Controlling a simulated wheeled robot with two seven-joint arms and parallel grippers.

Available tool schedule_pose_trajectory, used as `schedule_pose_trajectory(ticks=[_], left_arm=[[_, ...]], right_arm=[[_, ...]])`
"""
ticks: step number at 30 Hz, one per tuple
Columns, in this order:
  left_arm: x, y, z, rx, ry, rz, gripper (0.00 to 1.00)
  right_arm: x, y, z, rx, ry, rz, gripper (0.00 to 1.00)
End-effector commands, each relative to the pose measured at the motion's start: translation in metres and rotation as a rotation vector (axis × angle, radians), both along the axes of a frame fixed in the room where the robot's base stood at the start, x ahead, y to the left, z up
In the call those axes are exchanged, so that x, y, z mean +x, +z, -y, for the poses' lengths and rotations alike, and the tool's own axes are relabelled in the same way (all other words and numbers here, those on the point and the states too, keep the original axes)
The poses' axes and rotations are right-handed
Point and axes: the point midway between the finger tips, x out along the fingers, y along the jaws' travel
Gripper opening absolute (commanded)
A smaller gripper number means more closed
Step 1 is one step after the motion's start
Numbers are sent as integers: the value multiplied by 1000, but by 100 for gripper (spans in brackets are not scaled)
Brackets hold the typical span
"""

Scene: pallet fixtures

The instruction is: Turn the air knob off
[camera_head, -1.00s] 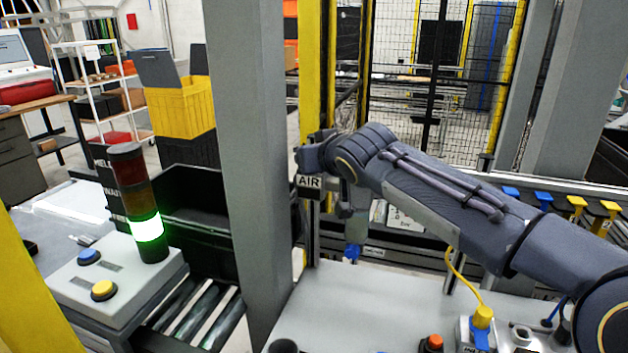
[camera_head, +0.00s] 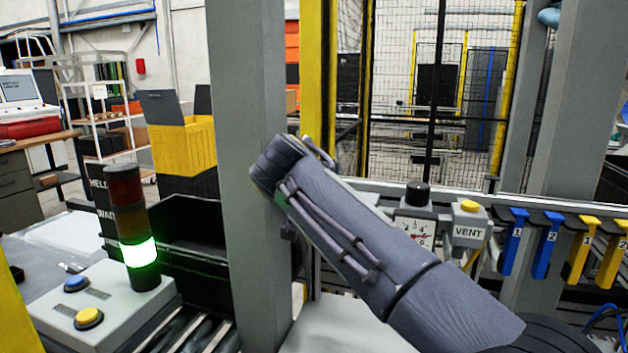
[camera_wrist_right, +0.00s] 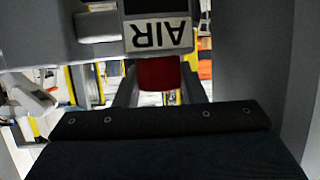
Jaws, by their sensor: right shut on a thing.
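The red air knob (camera_wrist_right: 158,73) shows upside down in the right wrist view, directly by the white AIR label (camera_wrist_right: 158,34). My right gripper (camera_wrist_right: 160,86) has one finger on each side of the knob and is shut on it. In the head view my right arm reaches in from the lower right to the grey post, and its wrist hides the knob, the AIR label and the gripper. The knob's exact turn angle cannot be told. My left gripper is not in view.
A grey post (camera_head: 245,110) stands beside my right wrist. A pressure gauge (camera_head: 415,232) and a VENT box (camera_head: 467,229) sit right of the arm. Blue and yellow tagged hooks (camera_head: 545,245) line the rail. A lit signal tower (camera_head: 138,255) stands left.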

Motion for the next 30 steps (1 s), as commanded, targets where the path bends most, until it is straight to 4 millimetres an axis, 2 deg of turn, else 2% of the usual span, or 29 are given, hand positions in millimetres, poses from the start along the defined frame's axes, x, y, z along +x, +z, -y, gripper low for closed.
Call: schedule_pose_trajectory(ticks=[11, 12, 17, 26, 30], left_arm=[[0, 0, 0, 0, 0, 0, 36], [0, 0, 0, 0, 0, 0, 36], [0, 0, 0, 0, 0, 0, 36], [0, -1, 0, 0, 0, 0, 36], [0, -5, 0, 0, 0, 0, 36]], right_arm=[[0, -3, 0, -1, -6, -6, 14], [0, -3, 0, -1, -6, -6, 38], [0, -2, 0, -1, -5, -4, 59], [-1, 0, -1, 0, -3, -2, 59], [-15, 5, -4, 2, -1, 0, 59]])
